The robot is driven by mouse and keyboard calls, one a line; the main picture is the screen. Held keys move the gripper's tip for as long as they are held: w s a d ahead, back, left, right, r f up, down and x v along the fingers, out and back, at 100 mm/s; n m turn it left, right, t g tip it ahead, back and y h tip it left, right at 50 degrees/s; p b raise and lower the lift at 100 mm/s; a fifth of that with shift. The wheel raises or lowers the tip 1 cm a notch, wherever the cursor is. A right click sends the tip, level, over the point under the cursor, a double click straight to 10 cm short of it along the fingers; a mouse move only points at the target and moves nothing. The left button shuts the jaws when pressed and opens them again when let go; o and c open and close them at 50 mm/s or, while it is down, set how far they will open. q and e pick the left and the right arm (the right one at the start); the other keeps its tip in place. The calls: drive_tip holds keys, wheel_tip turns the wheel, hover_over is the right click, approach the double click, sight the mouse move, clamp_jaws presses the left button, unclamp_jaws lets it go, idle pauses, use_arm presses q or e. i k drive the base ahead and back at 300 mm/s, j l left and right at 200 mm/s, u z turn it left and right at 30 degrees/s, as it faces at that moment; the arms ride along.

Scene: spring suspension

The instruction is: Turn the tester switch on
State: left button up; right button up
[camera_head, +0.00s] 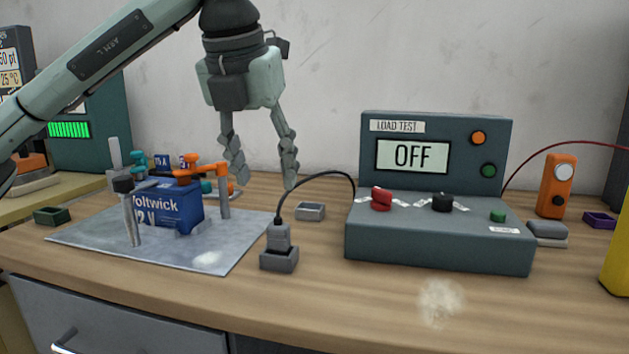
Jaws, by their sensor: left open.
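The load tester (437,253) is a dark grey-green box on the wooden bench, right of the middle. Its screen (413,155) reads OFF. On its sloped top sit a red knob (381,199), a black knob (442,202) and a small green button (497,215). An orange round part (478,138) and a green one (488,170) are on its upright panel. Which of these is the switch, I cannot tell. My left gripper (263,182) is open and empty, pointing down in the air to the left of the tester. My right gripper is not in view.
A blue battery (168,207) with orange and teal clamps stands on a grey metal plate (88,241) at left. A black cable runs from a grey socket block (279,258) to the tester. An orange handheld device (556,186) stands at right. The front bench strip is mostly clear.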

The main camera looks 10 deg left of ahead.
sight(383, 200)
drive_tip(key=k, duration=1)
